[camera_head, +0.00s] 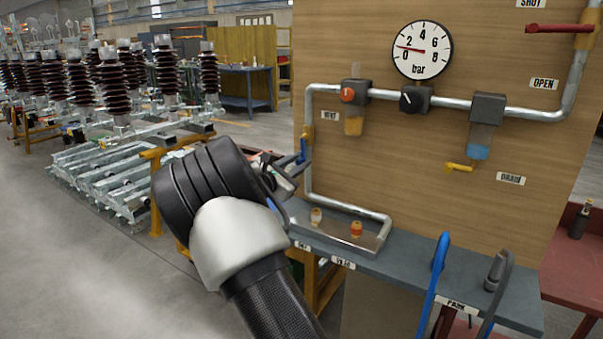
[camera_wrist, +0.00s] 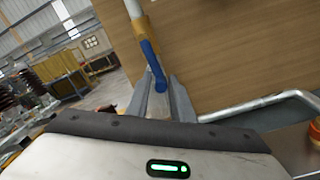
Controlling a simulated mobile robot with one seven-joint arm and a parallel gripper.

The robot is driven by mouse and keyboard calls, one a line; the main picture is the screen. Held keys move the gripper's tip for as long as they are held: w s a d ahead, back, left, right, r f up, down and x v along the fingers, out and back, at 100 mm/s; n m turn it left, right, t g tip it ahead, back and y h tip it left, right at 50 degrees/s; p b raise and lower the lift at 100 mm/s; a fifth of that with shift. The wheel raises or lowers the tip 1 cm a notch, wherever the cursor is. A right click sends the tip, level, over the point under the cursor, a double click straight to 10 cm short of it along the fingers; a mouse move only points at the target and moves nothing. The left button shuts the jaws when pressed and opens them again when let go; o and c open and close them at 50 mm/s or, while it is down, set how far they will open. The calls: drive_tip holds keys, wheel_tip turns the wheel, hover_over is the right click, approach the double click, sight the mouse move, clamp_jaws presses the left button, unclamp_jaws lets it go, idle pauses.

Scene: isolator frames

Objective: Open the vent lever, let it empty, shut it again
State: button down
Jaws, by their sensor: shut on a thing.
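The vent lever (camera_head: 303,152) is blue and sits on a yellow valve body (camera_head: 308,134) on the left vertical pipe, below the VENT label (camera_head: 330,116). In the wrist view the blue lever (camera_wrist: 151,58) points down from its yellow body (camera_wrist: 143,27), with its lower end between my fingers. My gripper (camera_head: 292,172) is shut on the lever; it also shows in the wrist view (camera_wrist: 158,88). My arm hides part of the hand in the head view. The pressure gauge (camera_head: 422,60) needle points left, between 0 and 2 bar.
A red lever (camera_head: 560,28) is at the upper right, between SHUT and OPEN labels. A yellow drain lever (camera_head: 460,168) is under the right filter. The grey bench (camera_head: 420,263) carries a small tray with two fittings (camera_head: 356,229) and blue and grey hoses (camera_head: 432,290).

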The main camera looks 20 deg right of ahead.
drive_tip(key=shift+d+r+m+b, duration=0.15)
drive_tip(key=shift+d+m+b, duration=0.1)
drive_tip(key=shift+m+b, duration=0.35)
drive_tip(key=c, duration=1.7)
unclamp_jaws()
drive_tip(key=shift+c, duration=0.2)
drive_tip(key=shift+a, duration=0.15)
drive_tip(key=shift+a, duration=0.25)
drive_tip(key=p+v, duration=0.2)
drive_tip(key=v, duration=1.5)
drive_tip(key=shift+c, duration=0.4)
